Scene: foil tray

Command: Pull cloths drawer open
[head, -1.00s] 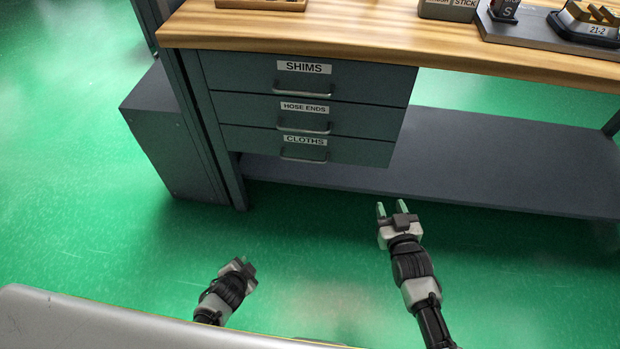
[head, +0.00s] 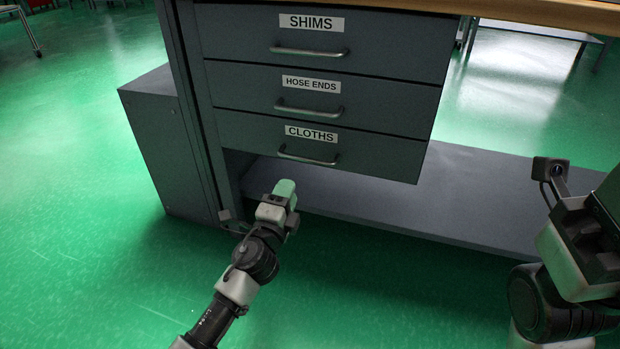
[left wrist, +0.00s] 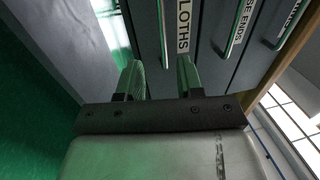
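The cloths drawer (head: 380,155) is the lowest of three grey drawers under the bench and sits flush with the others. Its silver bar handle (head: 308,156) is below the CLOTHS label. My left gripper (head: 284,188) is just below and a little left of that handle, apart from it. In the left wrist view my left gripper (left wrist: 160,76) has two spread fingers with nothing between them; the cloths handle (left wrist: 162,38) lies ahead, in line with the gap. My right arm's end (head: 590,240) is at the right edge; its fingers cannot be made out.
The shims drawer (head: 390,40) and hose ends drawer (head: 390,98) are above, both shut. A grey lower shelf (head: 450,205) runs behind and below the drawers. A grey cabinet (head: 165,150) stands left of the bench leg. The green floor in front is clear.

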